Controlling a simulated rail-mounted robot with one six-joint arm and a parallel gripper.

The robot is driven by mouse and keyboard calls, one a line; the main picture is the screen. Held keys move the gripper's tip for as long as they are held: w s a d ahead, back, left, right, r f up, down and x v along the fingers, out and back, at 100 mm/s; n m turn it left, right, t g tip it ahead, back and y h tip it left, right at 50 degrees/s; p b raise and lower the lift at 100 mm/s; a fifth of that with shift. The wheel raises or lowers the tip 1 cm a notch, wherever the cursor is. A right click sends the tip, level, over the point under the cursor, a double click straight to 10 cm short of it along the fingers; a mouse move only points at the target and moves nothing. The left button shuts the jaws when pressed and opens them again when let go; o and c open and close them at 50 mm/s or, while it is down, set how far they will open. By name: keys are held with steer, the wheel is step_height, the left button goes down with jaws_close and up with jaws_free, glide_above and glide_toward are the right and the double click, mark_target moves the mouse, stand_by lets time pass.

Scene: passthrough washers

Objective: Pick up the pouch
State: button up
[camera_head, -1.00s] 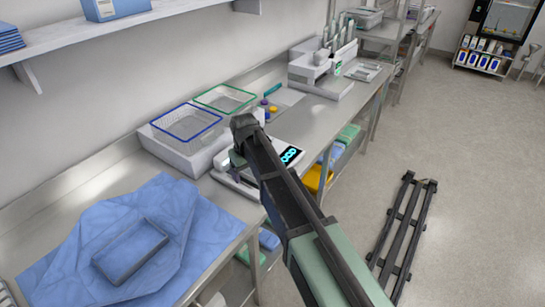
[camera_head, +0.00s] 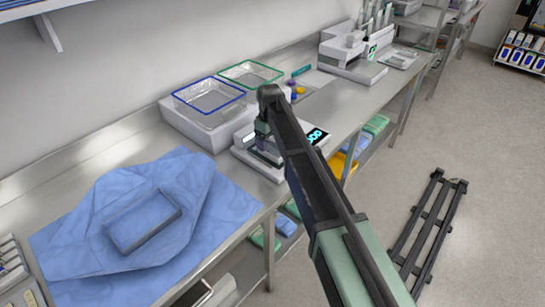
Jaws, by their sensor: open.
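My gripper (camera_head: 265,153) points down over a white bench device (camera_head: 284,172) with a lit display, and the jaws are open. Its fingertips are small and partly hidden by the dark forearm, so I cannot tell whether they touch anything. I cannot make out a pouch for certain. A small bright white patch (camera_head: 249,139) shows on the device just left of the gripper, and I cannot tell whether it is part of the device.
Blue-rimmed (camera_head: 208,101) and green-rimmed (camera_head: 251,75) wire baskets stand on a white base behind the device. A blue wrap (camera_head: 232,203) with a tray-like shape (camera_head: 143,221) lies at left. A black rack (camera_head: 424,235) is on the floor. Bare steel bench (camera_head: 95,145) shows behind the wrap.

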mark_target(270, 146)
step_height(270, 146, down, 4)
steer(key=b, duration=0.2)
steer(key=shift+w+f+b, duration=0.1)
steer(key=shift+f+b, duration=0.05)
steer(key=shift+b, duration=0.25)
steer(key=shift+d+r, duration=0.1)
steer(key=shift+r, duration=0.15)
steer(key=c, duration=0.7)
step_height(270, 146, up, 20)
steer(key=p, duration=2)
